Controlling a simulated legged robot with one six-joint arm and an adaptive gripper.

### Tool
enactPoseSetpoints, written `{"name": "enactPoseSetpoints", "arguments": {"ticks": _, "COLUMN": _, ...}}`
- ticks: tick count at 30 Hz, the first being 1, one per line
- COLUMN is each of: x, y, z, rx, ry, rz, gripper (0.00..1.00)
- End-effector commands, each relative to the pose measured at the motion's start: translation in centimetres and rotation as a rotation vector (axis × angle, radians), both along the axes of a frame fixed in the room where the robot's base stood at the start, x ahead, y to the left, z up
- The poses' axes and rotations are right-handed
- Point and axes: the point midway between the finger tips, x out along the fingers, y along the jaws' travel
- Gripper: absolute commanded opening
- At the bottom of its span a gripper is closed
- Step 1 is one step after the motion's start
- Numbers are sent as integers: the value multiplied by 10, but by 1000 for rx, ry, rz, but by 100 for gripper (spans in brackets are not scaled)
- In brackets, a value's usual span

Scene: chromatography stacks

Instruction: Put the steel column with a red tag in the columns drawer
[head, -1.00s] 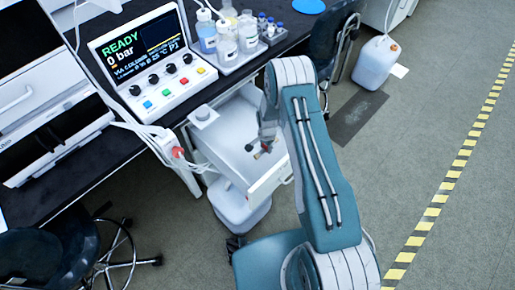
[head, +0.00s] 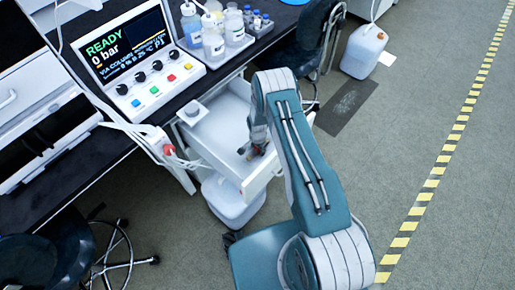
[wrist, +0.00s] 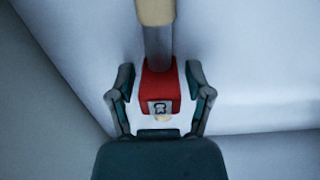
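The steel column (wrist: 158,42) shows in the wrist view with a red tag block (wrist: 160,86) near its lower end and a cream part at the top edge. My gripper (wrist: 158,78) has a finger on each side of the red block, with a narrow gap on both sides, so it looks open around it. Pale drawer surfaces lie behind. In the head view, my gripper (head: 256,150) is inside the open white drawer (head: 265,177), near its front panel. The column is mostly hidden there by my gripper and arm.
A white round-topped item (head: 192,112) sits at the drawer's left back corner. The control panel (head: 140,65) and bottles (head: 213,38) stand on the black bench above. A white jug (head: 232,203) is under the drawer.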

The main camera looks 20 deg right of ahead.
Motion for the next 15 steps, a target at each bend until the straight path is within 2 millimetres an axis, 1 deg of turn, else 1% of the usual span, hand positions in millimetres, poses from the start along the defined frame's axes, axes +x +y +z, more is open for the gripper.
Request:
{"name": "enactPoseSetpoints", "arguments": {"ticks": 11, "x": 0, "y": 0, "z": 2, "rx": 0, "ry": 0, "rz": 0, "gripper": 76}}
{"name": "enactPoseSetpoints", "arguments": {"ticks": 14, "x": 1, "y": 0, "z": 10, "rx": 0, "ry": -1, "rz": 0, "gripper": 76}}
{"name": "enactPoseSetpoints", "arguments": {"ticks": 15, "x": 1, "y": 0, "z": 15, "rx": 0, "ry": -2, "rz": 0, "gripper": 76}}
